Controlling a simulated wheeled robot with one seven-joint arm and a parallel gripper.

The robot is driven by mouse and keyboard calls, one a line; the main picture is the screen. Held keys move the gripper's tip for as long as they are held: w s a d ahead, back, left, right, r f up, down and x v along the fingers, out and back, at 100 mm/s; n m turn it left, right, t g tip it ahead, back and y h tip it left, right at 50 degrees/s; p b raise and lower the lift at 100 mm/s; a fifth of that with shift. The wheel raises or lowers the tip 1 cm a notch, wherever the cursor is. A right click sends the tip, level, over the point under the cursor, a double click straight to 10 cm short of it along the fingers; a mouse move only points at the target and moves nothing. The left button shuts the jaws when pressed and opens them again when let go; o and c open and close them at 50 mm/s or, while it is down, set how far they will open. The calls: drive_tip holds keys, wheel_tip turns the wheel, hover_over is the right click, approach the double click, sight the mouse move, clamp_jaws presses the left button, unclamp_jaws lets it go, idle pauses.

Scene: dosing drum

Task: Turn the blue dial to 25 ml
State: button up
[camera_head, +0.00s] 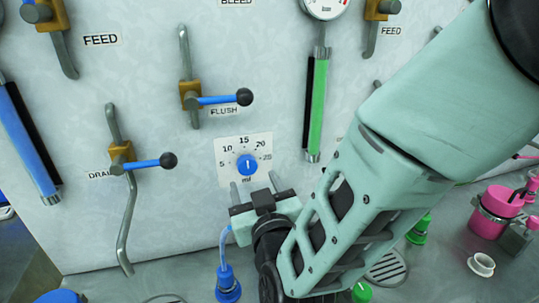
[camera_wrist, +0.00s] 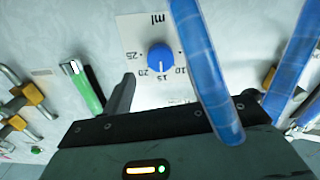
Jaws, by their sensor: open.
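The blue dial (camera_head: 247,165) sits on a white scale plate (camera_head: 230,147) marked 5 to 25 ml on the panel. Its white mark points up, near 15. The wrist view shows the dial (camera_wrist: 160,56) turned over, with its mark toward the 15. My gripper (camera_head: 255,184) is open just below the dial, with its two fingers pointing at the panel. The fingers are apart from the dial, and nothing is between them. In the wrist view one finger shows left of the dial; the other is partly hidden behind a blue tube (camera_wrist: 207,70).
The FLUSH lever (camera_head: 225,99) is above the dial and the DRAIN lever (camera_head: 145,164) is to its left. A green gauge tube (camera_head: 317,105) stands at the right. A blue bottle (camera_head: 228,286) with a hose is below my gripper. Pink containers (camera_head: 495,208) stand far right.

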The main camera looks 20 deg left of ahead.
sight(248, 169)
drive_tip(key=shift+p+x, duration=0.65)
drive_tip(key=shift+x, duration=2.05)
drive_tip(key=c, duration=1)
